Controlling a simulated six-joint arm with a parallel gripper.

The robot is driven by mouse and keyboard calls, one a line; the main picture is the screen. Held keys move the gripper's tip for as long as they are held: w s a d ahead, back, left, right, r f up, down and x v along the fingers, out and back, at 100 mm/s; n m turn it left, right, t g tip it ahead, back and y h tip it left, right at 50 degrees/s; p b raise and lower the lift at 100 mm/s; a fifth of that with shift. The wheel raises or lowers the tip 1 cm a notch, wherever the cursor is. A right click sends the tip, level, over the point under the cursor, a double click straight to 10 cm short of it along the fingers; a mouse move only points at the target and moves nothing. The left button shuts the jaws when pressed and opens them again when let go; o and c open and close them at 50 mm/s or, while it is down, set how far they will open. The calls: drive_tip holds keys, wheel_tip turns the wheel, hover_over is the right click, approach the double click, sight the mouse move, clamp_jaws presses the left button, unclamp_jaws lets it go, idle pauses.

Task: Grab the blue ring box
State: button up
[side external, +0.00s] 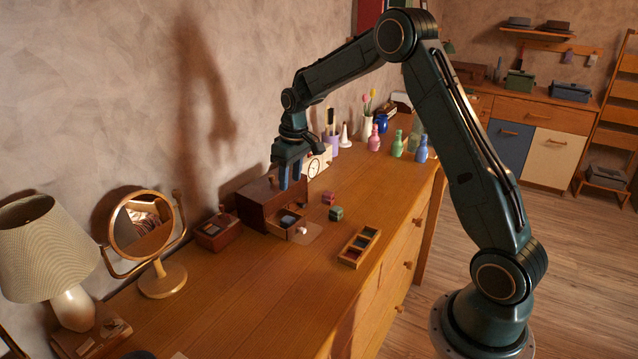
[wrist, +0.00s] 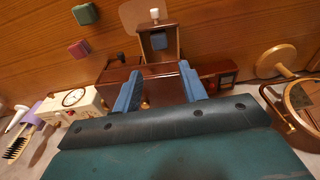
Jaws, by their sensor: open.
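The blue ring box (side external: 288,220) is a small dark-blue box inside the pulled-out drawer (side external: 298,236) of a brown wooden jewelry cabinet (side external: 264,199). In the wrist view, the drawer (wrist: 170,53) juts out from the cabinet beyond my fingertips, with the blue ring box (wrist: 158,41) inside. My gripper (side external: 291,180) points down above the cabinet, behind and above the drawer. In the wrist view its two blue fingers (wrist: 161,85) are spread wide with nothing held between them. They are apart from the ring box.
A red box (side external: 328,198) and a green box (side external: 336,213) lie right of the drawer. A compartment tray (side external: 345,260) is nearer the front edge. A clock (side external: 314,166) and vases (side external: 374,140) stand behind; a small wooden box (side external: 216,232), mirror (side external: 140,225) and lamp (side external: 45,250) stand left.

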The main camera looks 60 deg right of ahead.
hover_over(288, 219)
drive_tip(key=f, duration=0.8)
drive_tip(key=shift+s, duration=0.35)
drive_tip(key=shift+w+f, duration=0.2)
drive_tip(key=shift+f, duration=1.1)
drive_tip(key=shift+w+f, duration=0.15)
drive_tip(key=shift+f, duration=1.15)
drive_tip(key=c, duration=0.7)
